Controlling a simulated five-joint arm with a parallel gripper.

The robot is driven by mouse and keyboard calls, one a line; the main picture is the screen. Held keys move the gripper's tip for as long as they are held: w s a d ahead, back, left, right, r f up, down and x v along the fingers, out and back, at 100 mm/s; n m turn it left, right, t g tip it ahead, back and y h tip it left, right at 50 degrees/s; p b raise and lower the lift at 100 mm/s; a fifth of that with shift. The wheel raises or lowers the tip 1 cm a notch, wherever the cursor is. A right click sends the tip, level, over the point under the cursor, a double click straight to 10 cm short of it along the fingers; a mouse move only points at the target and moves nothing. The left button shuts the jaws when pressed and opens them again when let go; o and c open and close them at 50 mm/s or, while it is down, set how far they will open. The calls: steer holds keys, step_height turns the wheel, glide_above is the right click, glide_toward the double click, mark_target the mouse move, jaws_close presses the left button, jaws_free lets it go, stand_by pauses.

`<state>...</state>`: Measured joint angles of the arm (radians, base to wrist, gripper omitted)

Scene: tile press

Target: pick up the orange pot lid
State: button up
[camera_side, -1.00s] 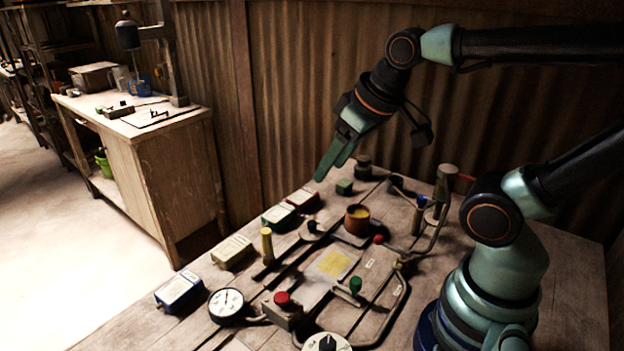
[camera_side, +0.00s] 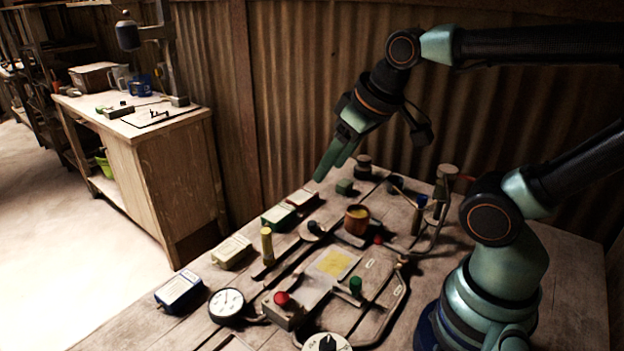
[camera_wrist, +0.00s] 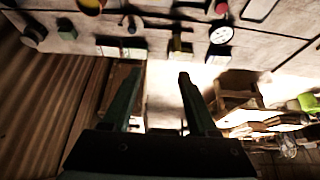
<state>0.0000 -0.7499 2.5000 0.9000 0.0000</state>
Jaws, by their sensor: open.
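My gripper (camera_side: 328,165) hangs above the far side of the table in the side view, empty. In the wrist view its two fingers (camera_wrist: 159,73) stand apart with nothing between them. An orange-brown pot (camera_side: 356,221) with yellow inside stands on the table, below and right of the fingertips. Its rim shows at the top edge of the wrist view (camera_wrist: 90,5). A flat round piece with a black knob (camera_side: 314,229) lies left of the pot; it looks like a lid, but I cannot make out an orange colour.
Small boxes (camera_side: 232,251) line the table's left edge. A yellow cylinder (camera_side: 267,246), a dial gauge (camera_side: 227,303), a red button (camera_side: 282,298) and a green knob (camera_side: 355,286) stand nearer. A bent pipe (camera_side: 400,290) runs at the right. A corrugated wall (camera_side: 290,90) rises behind.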

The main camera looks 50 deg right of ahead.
stand_by(0.4)
steer(key=o, duration=0.7)
steer(key=shift+c, duration=0.2)
steer(key=n+g, duration=0.6)
steer(key=n, duration=0.9)
glide_above(312, 222)
step_height(312, 222, down, 12)
steer(key=f, duration=0.5)
steer(key=shift+s+f, duration=0.25)
steer(key=shift+f, duration=0.15)
steer(key=shift+w+a+f, duration=0.1)
steer(key=shift+w+f, duration=0.05)
steer(key=shift+f, duration=1.3)
steer(key=shift+w+f, duration=0.1)
steer(key=shift+f, duration=1.35)
